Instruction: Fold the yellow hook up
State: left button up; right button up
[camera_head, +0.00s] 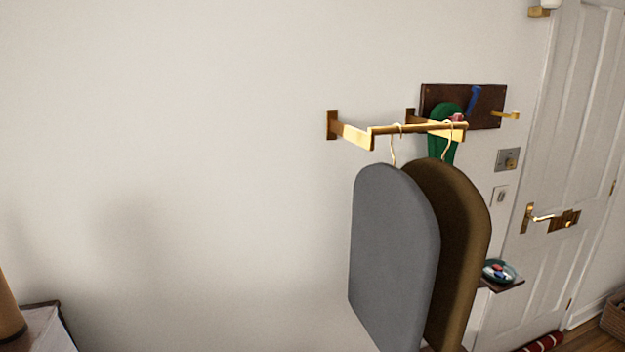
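A dark brown wooden board (440,94) is fixed to the wall right of centre. A yellow hook (508,115) sticks out sideways at its right end, roughly level, with nothing seen hanging on it. A blue hook (474,98) near the board's middle points up. A small red piece (457,118) shows at the board's lower left, partly hidden by a green hanging item (440,118) and a rail. Neither of my grippers is in view.
A brass wall rail (420,128) juts out in front of the board. A grey garment-shaped panel (392,245) and a brown one (460,235) hang from it. A shelf with a dish (499,270) is below. A white door (570,170) stands right.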

aim_at(514, 115)
jog(key=k+l+z, duration=0.1)
jog(key=z, duration=0.35)
jog(key=l+z, duration=0.2)
jog(key=z, duration=0.2)
jog(key=k, duration=0.05)
